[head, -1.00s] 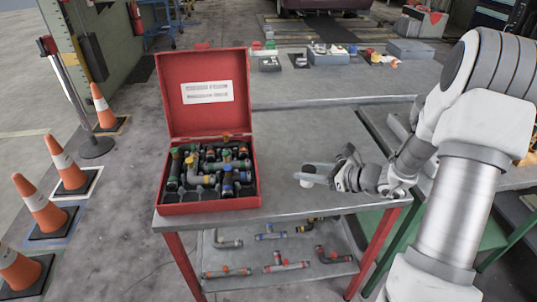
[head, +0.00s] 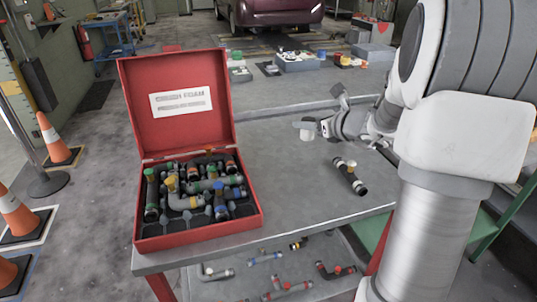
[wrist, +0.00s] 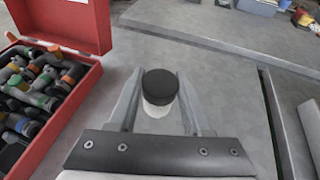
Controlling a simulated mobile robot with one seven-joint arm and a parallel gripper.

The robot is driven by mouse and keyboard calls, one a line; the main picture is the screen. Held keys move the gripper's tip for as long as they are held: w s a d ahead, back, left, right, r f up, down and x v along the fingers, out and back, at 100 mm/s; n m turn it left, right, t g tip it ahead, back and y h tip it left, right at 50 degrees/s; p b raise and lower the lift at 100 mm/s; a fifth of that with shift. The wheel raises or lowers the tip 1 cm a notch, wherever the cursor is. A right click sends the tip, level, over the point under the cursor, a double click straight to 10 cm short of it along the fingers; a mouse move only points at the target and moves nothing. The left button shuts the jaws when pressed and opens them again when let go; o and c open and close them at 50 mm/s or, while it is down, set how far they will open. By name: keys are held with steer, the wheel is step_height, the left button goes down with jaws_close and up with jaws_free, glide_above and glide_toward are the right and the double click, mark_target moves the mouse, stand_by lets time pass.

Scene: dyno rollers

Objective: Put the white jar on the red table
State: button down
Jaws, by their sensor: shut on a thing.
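The white jar (wrist: 158,107) has a black lid and sits between the two fingers of my gripper (wrist: 160,90) in the wrist view. My gripper is shut on it. In the head view the jar (head: 307,135) is a small pale shape at the tip of my gripper (head: 313,126). It is over the far right part of the red table (head: 292,185), which has a grey top and red legs. I cannot tell whether the jar's base touches the top.
An open red case (head: 195,235) with several pipe fittings fills the table's left side. A black pipe fitting (head: 350,177) lies on the right of the top. The middle is bare. Traffic cones (head: 52,140) stand at left.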

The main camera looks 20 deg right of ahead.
steer(key=b+x, duration=0.1)
steer(key=x, duration=0.3)
steer(key=f+b+x, duration=0.1)
steer(key=x, duration=0.3)
steer(key=s+a+b+x, duration=0.1)
steer(key=x, duration=0.2)
steer(key=shift+w+a+f, duration=0.2)
steer(key=shift+w+f, duration=0.1)
steer(key=shift+f, duration=0.25)
steer(key=shift+f+b, duration=0.9)
steer(key=shift+f, duration=1)
steer(key=shift+f, duration=0.2)
steer(key=shift+c, duration=1.7)
jaws_free()
steer(key=shift+r, duration=0.15)
steer(key=shift+s+r, duration=0.2)
steer(key=p+v, duration=0.2)
steer(key=v, duration=0.9)
steer(key=shift+s+d+p, duration=0.1)
steer(key=shift+s+p, duration=0.2)
steer(key=shift+p, duration=0.05)
